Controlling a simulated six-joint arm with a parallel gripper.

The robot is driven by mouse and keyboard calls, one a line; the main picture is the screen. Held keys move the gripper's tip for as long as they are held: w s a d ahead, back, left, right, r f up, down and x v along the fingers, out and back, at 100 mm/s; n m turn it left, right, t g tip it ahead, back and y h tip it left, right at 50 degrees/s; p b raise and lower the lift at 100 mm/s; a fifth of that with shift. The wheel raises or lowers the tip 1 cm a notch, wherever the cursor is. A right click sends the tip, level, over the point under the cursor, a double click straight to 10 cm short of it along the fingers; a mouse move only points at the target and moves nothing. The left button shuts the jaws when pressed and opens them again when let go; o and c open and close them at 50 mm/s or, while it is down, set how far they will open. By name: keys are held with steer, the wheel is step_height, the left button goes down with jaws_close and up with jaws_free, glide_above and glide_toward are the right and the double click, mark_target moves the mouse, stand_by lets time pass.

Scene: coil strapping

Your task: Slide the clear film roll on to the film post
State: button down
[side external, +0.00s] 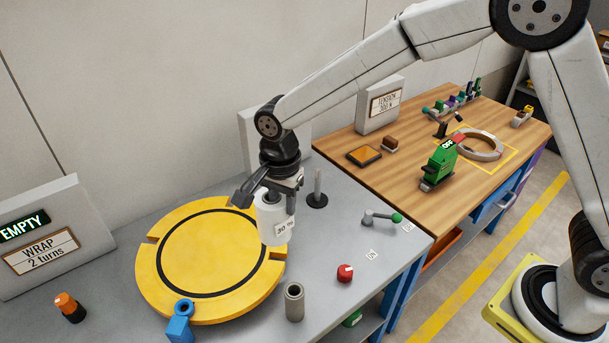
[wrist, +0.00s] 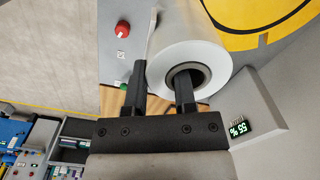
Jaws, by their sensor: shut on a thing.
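The clear film roll (side external: 273,222), a whitish cylinder with a small printed label, hangs upright under my gripper (side external: 277,190). It is above the right edge of the yellow turntable. In the wrist view, my gripper (wrist: 161,85) is shut on the wall of the film roll (wrist: 200,30), one finger in its dark bore and the other outside. A thin grey upright post on a black round base (side external: 317,201), which looks like the film post, stands bare behind and right of the roll, apart from it. The roll's underside is hidden.
The yellow turntable (side external: 155,262) fills the bench's middle. A grey hollow cylinder (side external: 294,303), a blue fixture (side external: 180,328) and a red knob (side external: 345,272) stand near the front. A green-knobbed lever (side external: 382,218) is at right. A grey panel (side external: 248,140) stands behind my gripper.

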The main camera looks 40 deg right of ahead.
steer(key=shift+s+d+r, duration=0.25)
steer(key=shift+s+r, duration=0.1)
steer(key=shift+s, duration=0.35)
steer(key=c, duration=1)
jaws_free()
jaws_close()
steer(key=shift+w, duration=0.15)
steer(key=w+d+m, duration=0.3)
steer(key=w+d, duration=0.6)
steer(key=d, duration=0.3)
steer(key=w+d+m, duration=0.4)
steer(key=w+d, duration=0.4)
steer(key=d, duration=0.4)
steer(key=shift+w+r, duration=0.25)
steer(key=shift+w, duration=0.15)
